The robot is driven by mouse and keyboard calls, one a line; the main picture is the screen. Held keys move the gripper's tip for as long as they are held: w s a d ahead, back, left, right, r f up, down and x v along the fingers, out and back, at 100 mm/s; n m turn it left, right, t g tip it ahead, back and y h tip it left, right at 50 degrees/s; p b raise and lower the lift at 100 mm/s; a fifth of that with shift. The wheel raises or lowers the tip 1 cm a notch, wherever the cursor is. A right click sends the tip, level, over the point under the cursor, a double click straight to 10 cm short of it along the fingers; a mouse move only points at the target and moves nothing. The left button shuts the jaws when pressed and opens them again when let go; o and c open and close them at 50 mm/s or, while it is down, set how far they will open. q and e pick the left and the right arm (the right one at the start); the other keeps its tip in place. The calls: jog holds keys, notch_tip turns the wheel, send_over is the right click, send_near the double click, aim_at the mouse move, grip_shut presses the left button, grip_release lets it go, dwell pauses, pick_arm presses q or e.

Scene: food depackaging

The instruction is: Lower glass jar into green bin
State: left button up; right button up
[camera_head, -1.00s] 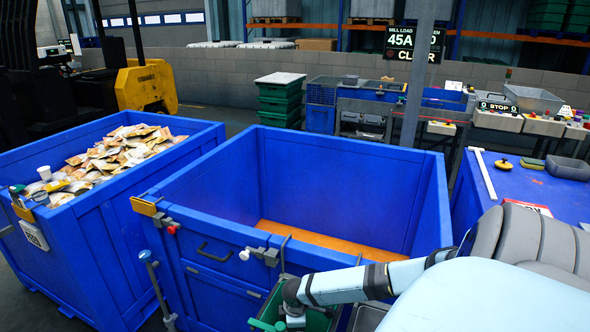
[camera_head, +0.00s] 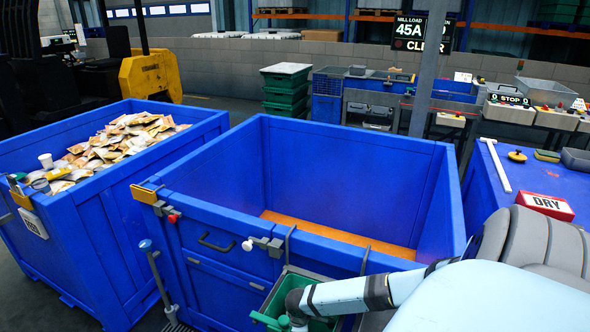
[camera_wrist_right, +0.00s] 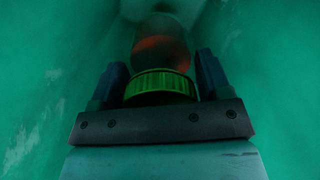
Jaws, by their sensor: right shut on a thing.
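The green bin (camera_head: 273,302) hangs at the front of the middle blue crate in the head view, near the bottom edge. My right arm reaches down into it, so my right gripper is hidden there. In the right wrist view, green walls surround my right gripper (camera_wrist_right: 160,80). It is shut on the glass jar (camera_wrist_right: 160,48), with a finger on each side near its yellow-green ribbed lid (camera_wrist_right: 160,85). The jar is see-through with something orange-red inside. A pale shape lies past its far end; whether they touch I cannot tell. My left gripper is not in view.
The middle blue crate (camera_head: 220,262) is empty, with an orange-brown floor. The left blue crate (camera_head: 75,225) holds many pouches (camera_head: 120,142). A blue table (camera_head: 525,180) at right carries a red-and-white DRY box (camera_head: 544,206). A grey post (camera_head: 422,85) stands behind.

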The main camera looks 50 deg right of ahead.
jog(key=shift+g, duration=0.3)
jog(key=s+f, duration=0.1)
jog(key=f+b, duration=0.1)
jog(key=f, duration=0.1)
jog(key=s+f, duration=0.1)
jog(key=shift+s+d+f+b, duration=0.2)
jog(key=shift+s+f+b, duration=0.1)
jog(key=shift+b, duration=0.05)
jog(key=shift+f, duration=0.1)
jog(key=shift+a, duration=0.1)
jog(key=o, duration=1.2)
jog(key=shift+c, duration=0.2)
jog(key=r+p, duration=0.3)
jog(key=w+r+p, duration=0.1)
jog(key=r+p, duration=0.5)
jog(key=shift+w, duration=0.4)
jog(key=shift+r+p, duration=0.25)
jog(key=shift+p, duration=0.15)
jog(key=shift+w, duration=0.1)
